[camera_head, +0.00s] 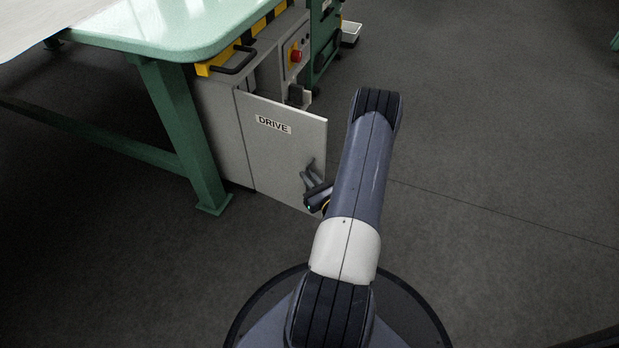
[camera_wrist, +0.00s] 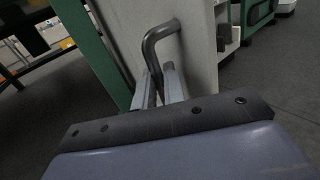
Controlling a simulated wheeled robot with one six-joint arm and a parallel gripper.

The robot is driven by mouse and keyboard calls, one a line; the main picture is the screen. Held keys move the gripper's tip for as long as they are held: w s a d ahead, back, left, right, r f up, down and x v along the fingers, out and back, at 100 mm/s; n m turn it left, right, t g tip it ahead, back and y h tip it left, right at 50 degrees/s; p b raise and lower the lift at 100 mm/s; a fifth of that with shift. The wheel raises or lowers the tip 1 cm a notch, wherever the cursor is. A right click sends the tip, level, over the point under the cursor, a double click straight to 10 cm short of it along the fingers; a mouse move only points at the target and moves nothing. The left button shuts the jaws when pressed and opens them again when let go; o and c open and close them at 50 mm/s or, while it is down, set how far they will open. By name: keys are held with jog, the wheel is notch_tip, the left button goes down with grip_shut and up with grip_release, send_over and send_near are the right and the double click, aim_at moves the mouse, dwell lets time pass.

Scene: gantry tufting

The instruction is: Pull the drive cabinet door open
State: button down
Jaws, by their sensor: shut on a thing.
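The drive cabinet door (camera_head: 281,150) is a light grey panel with a DRIVE label, below the green table's end. It stands ajar, swung out from the cabinet body (camera_head: 221,125), hinged on its left side. In the wrist view the door (camera_wrist: 128,38) fills the upper middle. A dark grey bar handle (camera_wrist: 153,48) stands out from the door face. My gripper (camera_wrist: 160,78) is shut on the handle, with a finger on each side of its lower part. In the head view the gripper (camera_head: 314,182) is at the door's lower right and my arm partly hides it.
A green table (camera_head: 160,40) with a green leg (camera_head: 178,135) stands left of the door. A control panel with a red button (camera_head: 296,56) and a yellow-black striped rail (camera_head: 218,69) are above. Floor to the right is clear.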

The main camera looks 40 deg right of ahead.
jog(key=shift+w+a+r, duration=0.1)
jog(key=shift+w, duration=0.05)
jog(key=c, duration=1.5)
grip_release()
jog(key=s+p, duration=0.1)
jog(key=s, duration=0.2)
jog(key=s+a+p, duration=0.1)
jog(key=s, duration=0.6)
jog(key=shift+s+a+p, duration=0.35)
jog(key=shift+a+p, duration=0.05)
